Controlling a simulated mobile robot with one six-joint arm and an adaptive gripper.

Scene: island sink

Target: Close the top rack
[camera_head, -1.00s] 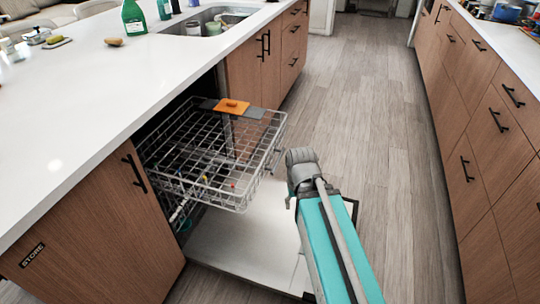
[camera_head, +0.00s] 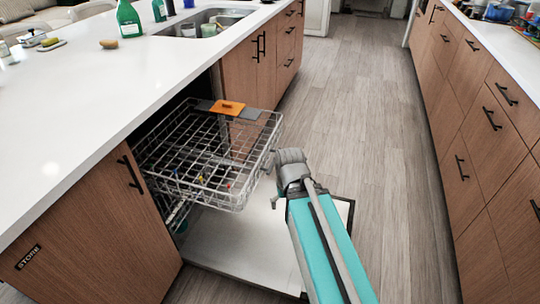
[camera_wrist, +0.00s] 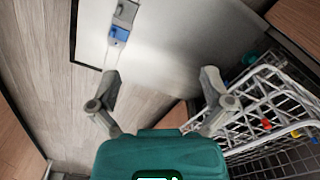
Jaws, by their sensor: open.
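The top rack (camera_head: 205,150) is a grey wire basket pulled out of the dishwasher under the white island counter. An orange piece and grey pieces sit on its far rim. The lowered dishwasher door (camera_head: 235,243) lies flat below it. My gripper (camera_wrist: 158,92) is open and empty in the wrist view, with the rack's wire side close beside its right finger. In the head view my gripper (camera_head: 273,180) is at the rack's right, outer end, partly hidden by my wrist. I cannot tell whether it touches the rack.
The white counter (camera_head: 90,80) overhangs the dishwasher, with a sink (camera_head: 205,22) and a green bottle (camera_head: 129,20) on top. Wooden drawers (camera_head: 490,130) stand at the right. The floor (camera_head: 365,130) between is clear.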

